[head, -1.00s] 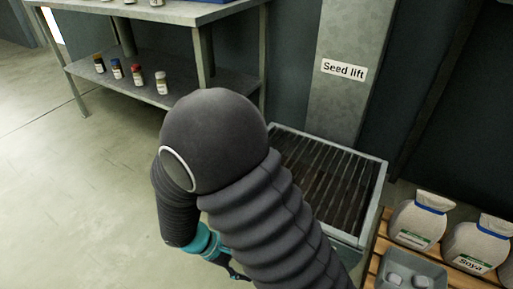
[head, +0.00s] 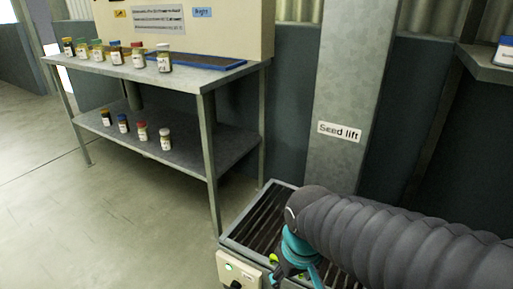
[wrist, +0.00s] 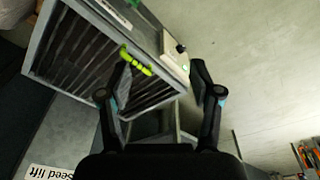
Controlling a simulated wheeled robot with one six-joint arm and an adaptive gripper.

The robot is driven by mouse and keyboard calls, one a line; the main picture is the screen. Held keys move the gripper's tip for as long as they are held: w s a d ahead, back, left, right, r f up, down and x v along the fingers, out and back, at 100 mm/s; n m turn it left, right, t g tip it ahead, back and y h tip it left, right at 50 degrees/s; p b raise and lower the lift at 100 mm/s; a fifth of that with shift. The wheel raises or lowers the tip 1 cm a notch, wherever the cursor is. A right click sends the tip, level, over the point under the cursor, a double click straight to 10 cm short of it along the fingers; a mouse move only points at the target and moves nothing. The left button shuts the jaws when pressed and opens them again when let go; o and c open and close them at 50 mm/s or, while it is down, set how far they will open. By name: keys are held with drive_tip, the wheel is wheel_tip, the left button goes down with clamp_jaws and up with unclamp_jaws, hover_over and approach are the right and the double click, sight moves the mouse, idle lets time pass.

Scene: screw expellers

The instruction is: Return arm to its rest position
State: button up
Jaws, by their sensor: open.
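My gripper (head: 292,268) is low at the front of the seed lift's grated hopper, partly cut off by the bottom edge of the head view. My dark ribbed arm reaches in from the right. In the wrist view my gripper (wrist: 162,75) has its two black fingers spread apart, with nothing held between them. A lime-green ridged piece (wrist: 136,62) shows at the left finger's tip; I cannot tell whether it belongs to the finger or the hopper.
The grated hopper (head: 232,243) stands under the "Seed lift" column (head: 345,90). A pale control box (head: 238,268) with a green light is on its front. A steel table (head: 150,76) with several jars stands left. Floor (head: 60,220) at lower left is clear.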

drive_tip(key=s+d+r+m+t+p, duration=0.2)
drive_tip(key=d+r+m+t, duration=0.1)
drive_tip(key=d+r, duration=0.5)
wheel_tip(320, 180, up, 3)
drive_tip(key=shift+d+m+t, duration=0.2)
drive_tip(key=shift+m+t, duration=0.2)
drive_tip(key=shift+m, duration=0.1)
drive_tip(key=shift+s, duration=0.1)
